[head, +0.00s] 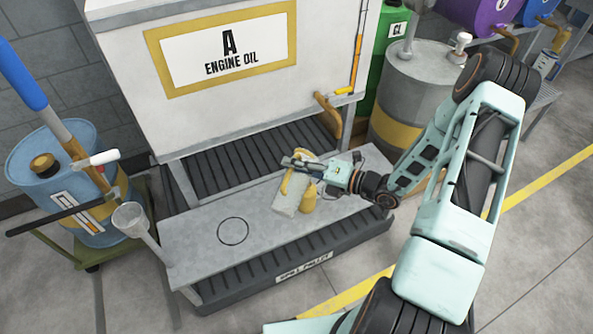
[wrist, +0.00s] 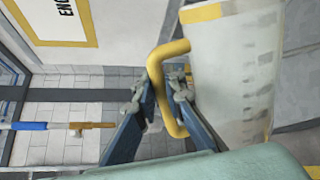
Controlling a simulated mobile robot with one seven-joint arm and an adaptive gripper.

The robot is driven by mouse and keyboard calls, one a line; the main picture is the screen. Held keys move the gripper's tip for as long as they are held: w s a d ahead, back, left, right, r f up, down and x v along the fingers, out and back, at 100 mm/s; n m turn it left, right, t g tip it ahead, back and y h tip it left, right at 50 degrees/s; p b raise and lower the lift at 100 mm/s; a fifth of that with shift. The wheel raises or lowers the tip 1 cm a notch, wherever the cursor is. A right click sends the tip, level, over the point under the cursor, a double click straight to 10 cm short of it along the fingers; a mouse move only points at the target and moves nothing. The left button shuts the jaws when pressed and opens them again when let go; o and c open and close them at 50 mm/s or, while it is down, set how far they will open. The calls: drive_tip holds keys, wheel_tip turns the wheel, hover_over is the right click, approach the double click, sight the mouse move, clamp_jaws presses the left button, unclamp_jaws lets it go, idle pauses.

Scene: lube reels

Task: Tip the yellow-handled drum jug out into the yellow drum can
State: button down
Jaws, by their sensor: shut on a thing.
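The drum jug (head: 285,197) is a pale, cloudy vessel with a yellow rim and a yellow handle. It appears on the right of the wrist view (wrist: 232,80), where its handle (wrist: 156,72) passes between my fingers. My gripper (head: 298,164) is shut on this handle, over the right part of the grey bench. A small yellow can (head: 308,200) stands on the bench just right of the jug in the head view. I cannot tell whether jug and can touch. The jug's mouth and contents are hidden. The jug looks slanted in the head view.
The grey bench (head: 190,240) has a marked black circle and free room on its left. The engine oil tank (head: 120,60) stands behind, with a yellow-handled tap (head: 328,112). A grey drum with a yellow band (head: 405,85) stands behind right; a funnel (head: 130,217) is at left.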

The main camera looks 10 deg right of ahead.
sight(287, 189)
drive_tip(key=s+f+n+b, duration=0.1)
drive_tip(key=s+a+f+n+b, duration=0.1)
drive_tip(key=shift+s+a+t, duration=0.3)
drive_tip(key=shift+t, duration=0.1)
drive_tip(key=shift+s+a+f+n+b, duration=0.25)
drive_tip(key=shift+s+n+b, duration=0.15)
drive_tip(key=shift+n+b, duration=0.2)
drive_tip(key=shift+s+f+n+b, duration=0.1)
drive_tip(key=shift+f+n+b, duration=0.55)
drive_tip(key=shift+b, duration=0.45)
wheel_tip(287, 189, down, 2)
drive_tip(key=n+b, duration=0.1)
drive_tip(key=n+t+b, duration=0.1)
drive_tip(key=b, duration=0.1)
drive_tip(key=shift+s+a+n+b, duration=0.1)
drive_tip(key=shift+s+n+b, duration=0.05)
drive_tip(key=shift+n+b, duration=0.15)
drive_tip(key=f+n+b, duration=0.1)
drive_tip(key=b, duration=0.1)
drive_tip(key=f+n+b, duration=0.1)
drive_tip(key=n+b, duration=0.1)
drive_tip(key=shift+s+a+f+t, duration=0.1)
drive_tip(key=shift+s+a+t, duration=0.1)
drive_tip(key=shift+t, duration=0.2)
drive_tip(key=shift+f+n+b, duration=0.15)
drive_tip(key=shift+n+b, duration=0.5)
drive_tip(key=shift+b, duration=0.15)
drive_tip(key=shift+r, duration=0.2)
